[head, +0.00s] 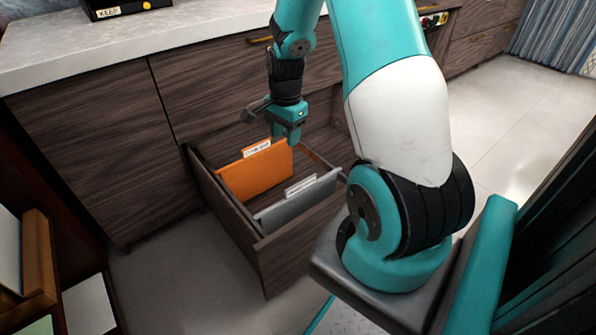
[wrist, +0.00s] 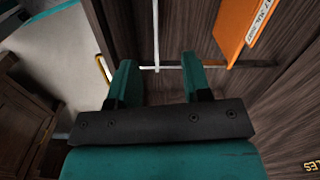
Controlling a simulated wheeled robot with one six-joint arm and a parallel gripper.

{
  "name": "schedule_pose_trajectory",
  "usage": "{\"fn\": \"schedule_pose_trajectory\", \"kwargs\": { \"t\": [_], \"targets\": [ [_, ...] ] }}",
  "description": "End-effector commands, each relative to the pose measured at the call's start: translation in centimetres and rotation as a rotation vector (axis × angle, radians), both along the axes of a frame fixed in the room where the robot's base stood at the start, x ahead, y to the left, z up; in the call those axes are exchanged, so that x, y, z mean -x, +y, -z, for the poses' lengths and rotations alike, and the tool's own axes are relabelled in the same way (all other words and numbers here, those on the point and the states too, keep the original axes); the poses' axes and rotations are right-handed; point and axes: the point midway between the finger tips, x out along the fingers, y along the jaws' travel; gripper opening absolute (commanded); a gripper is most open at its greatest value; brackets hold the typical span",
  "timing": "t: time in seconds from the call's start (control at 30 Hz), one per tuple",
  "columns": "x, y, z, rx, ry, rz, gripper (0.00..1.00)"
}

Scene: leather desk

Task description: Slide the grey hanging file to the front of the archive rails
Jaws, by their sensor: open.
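The grey hanging file (head: 300,203), with a white label on top, hangs near the front panel of the open drawer, with a gap between them. In the wrist view its top shows as a thin pale edge (wrist: 155,35), lying in the picture between my two fingers. My gripper (head: 285,136) is open and empty, pointing down over the drawer; its teal fingers also show in the wrist view (wrist: 158,80). A thin metal rail (wrist: 205,67) crosses beyond the fingertips. In the head view the gripper overlaps the right end of the orange file.
The orange hanging file (head: 254,173) hangs farther back, clear of the grey one; it also shows in the wrist view (wrist: 233,30). Wooden drawer walls (head: 222,208) enclose both files. The cabinet and pale countertop (head: 90,55) stand behind. Between the two files the drawer is empty.

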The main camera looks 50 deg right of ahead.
Motion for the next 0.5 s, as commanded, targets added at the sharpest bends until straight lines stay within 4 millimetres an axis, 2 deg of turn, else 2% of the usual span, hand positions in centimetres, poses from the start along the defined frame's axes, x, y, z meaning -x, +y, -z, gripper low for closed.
{"fn": "schedule_pose_trajectory", "kwargs": {
  "t": [0.03, 0.13, 0.23, 0.5],
  "targets": [
    [0.4, -1.2, 2.9, 0.004, 0.012, 0.061, 0.45],
    [1.0, -2.8, 4.7, 0.016, 0.024, 0.145, 0.45],
    [1.2, -3.5, 5.4, 0.020, 0.029, 0.184, 0.45],
    [1.3, -3.6, 5.3, 0.022, 0.030, 0.190, 0.45]
  ]
}}
